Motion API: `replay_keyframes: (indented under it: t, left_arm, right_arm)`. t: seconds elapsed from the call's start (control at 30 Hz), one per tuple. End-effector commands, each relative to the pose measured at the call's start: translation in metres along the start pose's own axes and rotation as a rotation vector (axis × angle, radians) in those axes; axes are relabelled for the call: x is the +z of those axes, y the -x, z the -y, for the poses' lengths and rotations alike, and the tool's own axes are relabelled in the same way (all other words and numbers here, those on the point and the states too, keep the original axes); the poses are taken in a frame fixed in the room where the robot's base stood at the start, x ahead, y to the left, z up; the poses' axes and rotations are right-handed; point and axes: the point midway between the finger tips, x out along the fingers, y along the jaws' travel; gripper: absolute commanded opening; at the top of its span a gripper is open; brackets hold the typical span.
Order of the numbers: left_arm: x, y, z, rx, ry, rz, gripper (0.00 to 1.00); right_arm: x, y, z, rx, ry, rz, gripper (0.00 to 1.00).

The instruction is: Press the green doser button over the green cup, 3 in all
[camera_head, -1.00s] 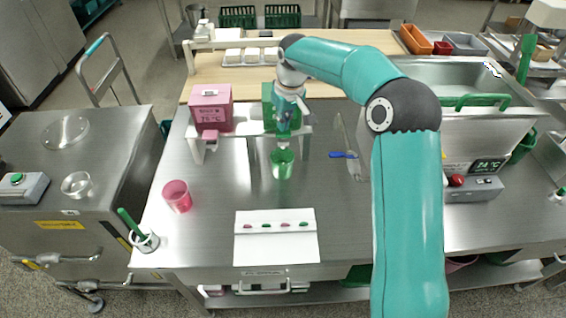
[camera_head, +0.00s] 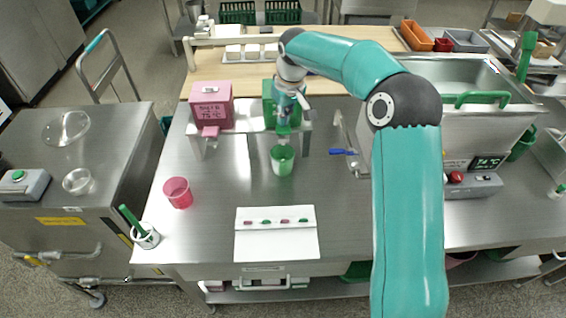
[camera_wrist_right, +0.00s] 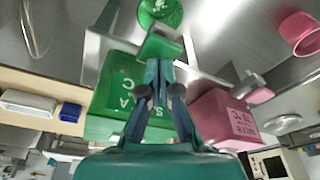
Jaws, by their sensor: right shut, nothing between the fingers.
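The green doser (camera_head: 267,102) stands on a raised metal stand beside the pink doser (camera_head: 211,106). The green cup (camera_head: 282,161) stands upright below its front. My right gripper (camera_head: 284,123) is in front of the green doser, above the cup, and hides much of the doser. In the right wrist view the shut, empty fingers (camera_wrist_right: 160,68) point at a green block (camera_wrist_right: 163,46) on the green doser's front (camera_wrist_right: 112,105). The green cup (camera_wrist_right: 160,12) shows beyond it. I cannot tell whether the fingertips touch the button. My left gripper is out of view.
A pink cup (camera_head: 178,193) stands left on the steel table. A white card (camera_head: 276,242) with several pink and green marks lies in front. A blue-handled tap (camera_head: 343,152) and steel tank (camera_head: 450,130) stand right. The tabletop between card and green cup is clear.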

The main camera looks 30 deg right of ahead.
Motion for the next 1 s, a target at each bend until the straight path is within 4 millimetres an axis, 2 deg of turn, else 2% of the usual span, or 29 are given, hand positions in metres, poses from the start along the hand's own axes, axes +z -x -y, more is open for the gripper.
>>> replay_keyframes:
  t: [0.77,1.0]
  left_arm:
    - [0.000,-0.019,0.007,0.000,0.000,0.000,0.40]
    - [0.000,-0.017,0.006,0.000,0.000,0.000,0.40]
  right_arm:
    - [0.007,-0.030,0.000,0.000,-0.001,0.004,0.00]
    - [0.007,-0.028,0.000,-0.001,0.000,0.006,0.00]
